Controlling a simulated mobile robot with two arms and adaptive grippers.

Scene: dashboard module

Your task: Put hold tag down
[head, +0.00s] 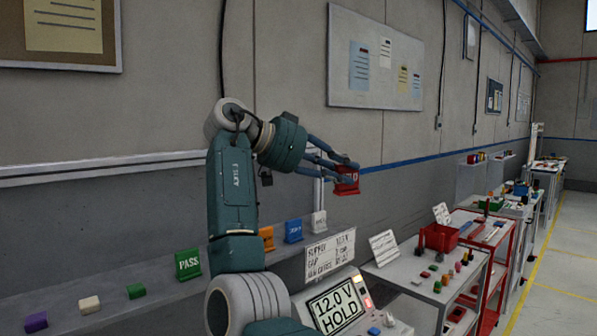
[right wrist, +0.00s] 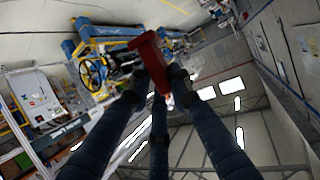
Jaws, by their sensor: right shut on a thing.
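My right gripper (head: 340,168) is shut on a red tag, the hold tag (head: 347,184), and holds it in the air above the ledge, in front of the grey wall. Its lettering is too small to read. In the right wrist view the red tag (right wrist: 151,62) sits between the dark fingers. Below, a ledge (head: 70,313) along the wall carries a green PASS tag (head: 188,264), an orange tag (head: 267,238), a blue tag (head: 293,231) and a pale tag (head: 319,222). My left gripper is out of view.
A display module (head: 337,307) reading "12.0 V HOLD" stands at the front, with a white printed sign (head: 330,256) behind it. Small blocks, including a green one (head: 137,291), lie on the ledge at left. A table at right bears a red bin (head: 439,237) and small parts.

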